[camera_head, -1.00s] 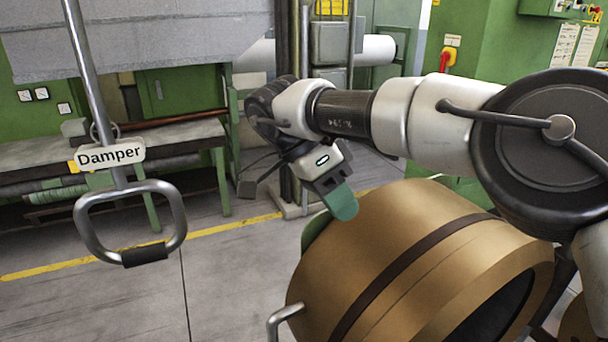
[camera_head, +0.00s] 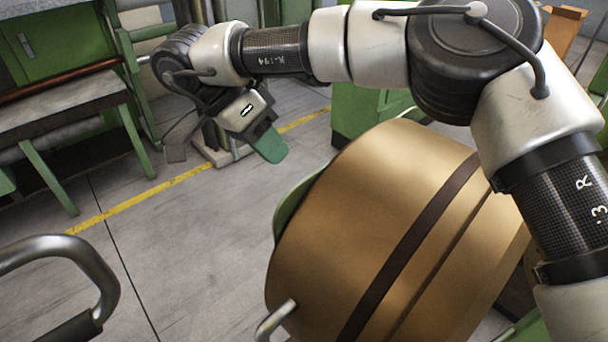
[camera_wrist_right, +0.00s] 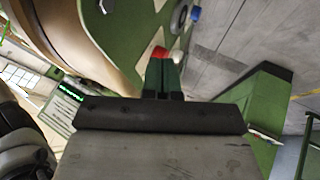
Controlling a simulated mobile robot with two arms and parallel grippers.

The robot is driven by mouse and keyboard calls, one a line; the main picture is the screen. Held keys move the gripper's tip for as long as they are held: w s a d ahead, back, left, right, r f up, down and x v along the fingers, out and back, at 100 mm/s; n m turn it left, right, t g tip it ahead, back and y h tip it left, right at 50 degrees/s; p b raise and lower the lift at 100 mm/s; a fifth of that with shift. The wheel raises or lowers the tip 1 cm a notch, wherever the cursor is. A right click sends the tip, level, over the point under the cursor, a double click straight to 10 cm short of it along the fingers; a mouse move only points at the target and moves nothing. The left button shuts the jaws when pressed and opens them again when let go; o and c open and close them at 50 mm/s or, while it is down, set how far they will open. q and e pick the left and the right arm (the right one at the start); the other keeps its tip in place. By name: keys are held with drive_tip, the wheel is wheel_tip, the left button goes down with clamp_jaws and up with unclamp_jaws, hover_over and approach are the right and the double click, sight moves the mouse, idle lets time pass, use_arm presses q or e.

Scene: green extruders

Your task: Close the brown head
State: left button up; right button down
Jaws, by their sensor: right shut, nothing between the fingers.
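The brown head (camera_head: 375,215) is a large golden-brown drum with a dark band around it, at the lower middle of the head view. A metal handle (camera_head: 275,320) sticks out at its lower left. Its brown curved side (camera_wrist_right: 65,30) also shows at the upper left of the wrist view. My right gripper (camera_head: 270,148) is above and left of the drum in the head view, apart from it in the picture. Its green fingers (camera_wrist_right: 164,75) are together and empty in the wrist view. My left gripper is not in view.
A metal loop handle (camera_head: 75,255) hangs at the lower left, close to the camera. A workbench (camera_head: 65,105) with green legs stands at the upper left. A green machine part (camera_wrist_right: 145,30) lies beside the drum in the wrist view. The grey floor (camera_head: 190,240) left of the drum is open.

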drive_tip(key=s+d+f+p, duration=0.2)
drive_tip(key=s+d+f, duration=0.1)
drive_tip(key=d, duration=0.1)
drive_tip(key=shift+d+p, duration=0.25)
drive_tip(key=shift+p, duration=0.15)
